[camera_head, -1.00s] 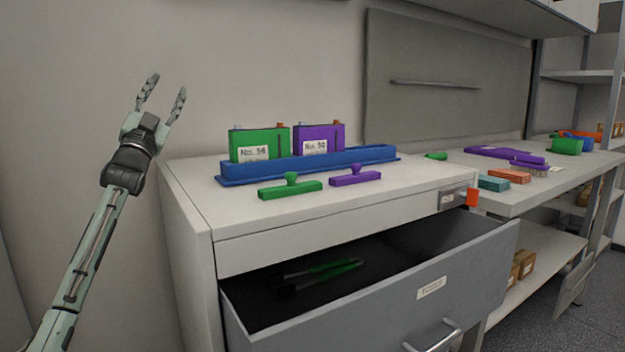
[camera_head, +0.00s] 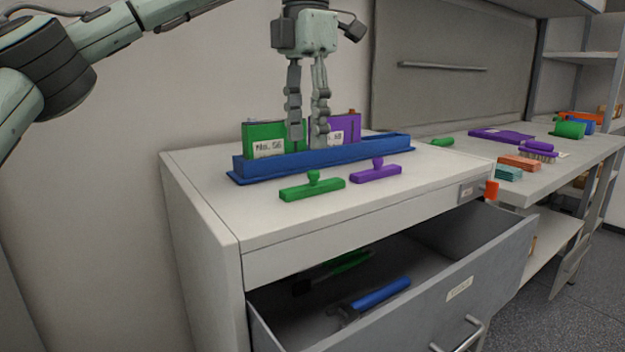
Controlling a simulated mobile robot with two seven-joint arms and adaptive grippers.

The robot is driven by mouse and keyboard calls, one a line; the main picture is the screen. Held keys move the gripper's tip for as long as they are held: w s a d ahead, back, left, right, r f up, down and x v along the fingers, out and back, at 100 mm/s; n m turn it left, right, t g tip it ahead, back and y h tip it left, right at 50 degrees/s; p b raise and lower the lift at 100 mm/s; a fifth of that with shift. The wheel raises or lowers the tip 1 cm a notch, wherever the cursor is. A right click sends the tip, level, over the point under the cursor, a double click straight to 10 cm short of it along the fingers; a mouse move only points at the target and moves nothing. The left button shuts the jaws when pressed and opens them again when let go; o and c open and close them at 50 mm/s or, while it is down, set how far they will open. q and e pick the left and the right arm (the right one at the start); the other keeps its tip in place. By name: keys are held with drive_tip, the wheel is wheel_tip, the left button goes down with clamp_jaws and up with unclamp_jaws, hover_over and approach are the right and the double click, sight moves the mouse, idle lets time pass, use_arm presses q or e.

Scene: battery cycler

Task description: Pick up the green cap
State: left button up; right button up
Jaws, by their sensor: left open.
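The green cap (camera_head: 312,189), a flat bar with a round knob on top, lies on the cabinet top in front of the blue tray (camera_head: 390,147). A purple cap (camera_head: 375,172) of the same shape lies to its right. My left gripper (camera_head: 308,140) points down with its fingers apart and nothing between them. It hangs over the tray, above and behind the green cap, and partly hides the green block (camera_head: 264,145) and the purple block (camera_head: 348,127) standing in the tray. My right gripper is out of view.
An open drawer (camera_head: 430,268) below holds a green-handled tool (camera_head: 347,262) and a blue-handled tool (camera_head: 382,294). A side bench (camera_head: 560,165) at the right carries several coloured items. The cabinet top (camera_head: 235,212) in front of the caps is clear.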

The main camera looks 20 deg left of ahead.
sight(311, 171)
use_arm(q)
drive_tip(key=f, duration=0.7)
drive_tip(key=shift+s+d+f, duration=0.15)
drive_tip(key=shift+d+f, duration=0.05)
drive_tip(key=shift+d, duration=0.15)
drive_tip(key=c, duration=1)
